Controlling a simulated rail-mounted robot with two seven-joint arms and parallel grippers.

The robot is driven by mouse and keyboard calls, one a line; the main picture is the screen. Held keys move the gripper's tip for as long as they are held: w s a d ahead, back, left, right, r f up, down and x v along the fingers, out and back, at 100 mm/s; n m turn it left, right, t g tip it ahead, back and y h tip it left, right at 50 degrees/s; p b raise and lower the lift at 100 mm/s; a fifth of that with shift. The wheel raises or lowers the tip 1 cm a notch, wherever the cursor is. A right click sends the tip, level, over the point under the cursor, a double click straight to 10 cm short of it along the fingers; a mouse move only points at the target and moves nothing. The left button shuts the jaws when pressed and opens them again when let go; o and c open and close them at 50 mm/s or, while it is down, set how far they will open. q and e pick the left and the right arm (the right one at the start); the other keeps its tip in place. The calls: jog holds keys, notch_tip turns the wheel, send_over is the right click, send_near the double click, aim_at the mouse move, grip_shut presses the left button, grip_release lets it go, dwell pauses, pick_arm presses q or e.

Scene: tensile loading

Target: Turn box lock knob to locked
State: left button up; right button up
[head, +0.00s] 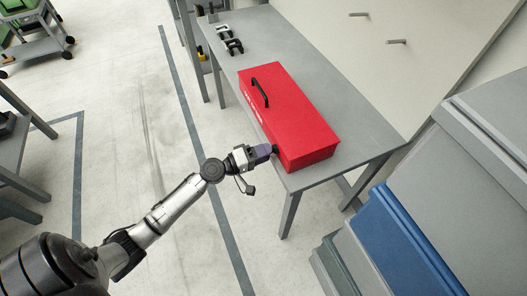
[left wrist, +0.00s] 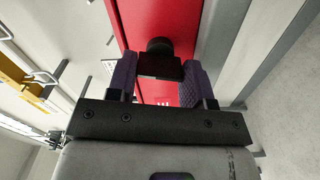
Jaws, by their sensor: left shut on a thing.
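A red box (head: 291,112) with a black handle (head: 259,92) on top lies on a grey table. My left gripper (head: 274,150) is at the near end of the box's front side. In the left wrist view, a black knob (left wrist: 160,62) stands out from the red box (left wrist: 140,18), between the two purple fingers of my left gripper (left wrist: 159,78). The fingers are shut on the knob. The knob's lock marking cannot be read. In the head view the knob is mostly hidden by the gripper. My right gripper is not in view.
The grey table (head: 345,110) has free room behind the box. Black clamp-like parts (head: 229,40) lie at its far end. A blue and grey stack (head: 405,240) stands at the right. A green cart (head: 30,40) stands at the upper left.

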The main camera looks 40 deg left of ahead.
pick_arm(q)
jog(key=shift+n+p, duration=0.3)
jog(key=shift+n, duration=1.1)
jog(key=o, duration=0.9)
jog(key=v, duration=1.3)
jog(key=shift+s+a, duration=0.2)
jog(key=shift+s, duration=0.2)
